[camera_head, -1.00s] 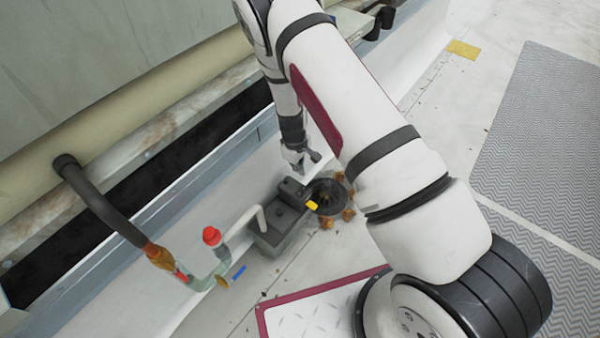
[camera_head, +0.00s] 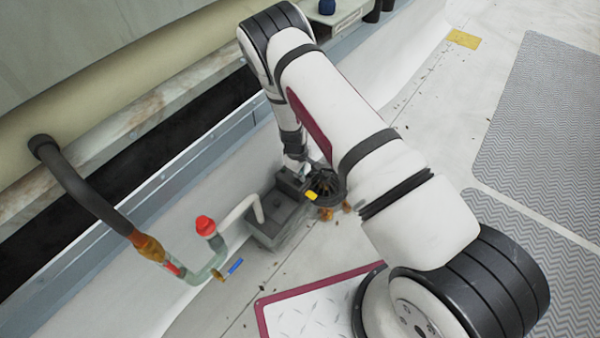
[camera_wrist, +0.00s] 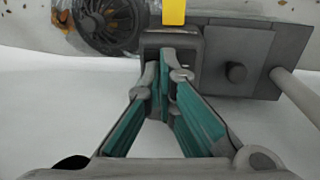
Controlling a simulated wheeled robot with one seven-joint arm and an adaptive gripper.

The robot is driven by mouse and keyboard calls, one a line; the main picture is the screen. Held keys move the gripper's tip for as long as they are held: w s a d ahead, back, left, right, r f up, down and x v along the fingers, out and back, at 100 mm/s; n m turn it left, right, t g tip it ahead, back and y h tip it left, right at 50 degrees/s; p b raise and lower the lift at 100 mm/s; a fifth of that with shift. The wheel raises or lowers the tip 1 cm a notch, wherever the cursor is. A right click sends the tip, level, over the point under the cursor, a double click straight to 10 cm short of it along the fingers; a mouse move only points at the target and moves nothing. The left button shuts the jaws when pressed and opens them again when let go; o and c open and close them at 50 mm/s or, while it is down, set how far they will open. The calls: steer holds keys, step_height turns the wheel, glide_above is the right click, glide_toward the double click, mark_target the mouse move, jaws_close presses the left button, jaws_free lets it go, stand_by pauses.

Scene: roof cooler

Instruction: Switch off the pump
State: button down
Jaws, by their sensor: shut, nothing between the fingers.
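The pump is a dark grey box (camera_head: 277,219) with a round black finned motor (camera_head: 325,188) beside it, low on the floor by the trough wall. A yellow part (camera_head: 311,195) sits between box and motor. In the wrist view the box (camera_wrist: 262,50) is at upper right, the motor (camera_wrist: 103,25) at upper left and the yellow part (camera_wrist: 174,12) at top centre. My gripper (camera_wrist: 167,85) is shut and empty, its fingertips at a raised dark housing (camera_wrist: 188,45) below the yellow part. Whether they touch it is unclear.
A pipe with a red cap (camera_head: 205,226) and a blue-handled valve (camera_head: 236,267) stands left of the pump. A dark hose (camera_head: 88,195) comes down to it. A red-edged plate (camera_head: 300,305) lies in front. Grey mats (camera_head: 550,130) cover the floor at right.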

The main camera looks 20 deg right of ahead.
mark_target(295, 185)
steer(key=shift+d+f+y+b, duration=0.1)
steer(key=shift+f+y+b, duration=0.3)
steer(key=shift+b, duration=0.1)
steer(key=shift+r, duration=0.1)
steer(key=shift+s+a+r+p, duration=0.1)
steer(key=shift+s+a+p, duration=0.3)
steer(key=shift+a, duration=0.3)
step_height(295, 185, up, 14)
steer(key=s+a+p, duration=0.1)
steer(key=p, duration=0.4)
steer(key=shift+a, duration=0.2)
stand_by(0.3)
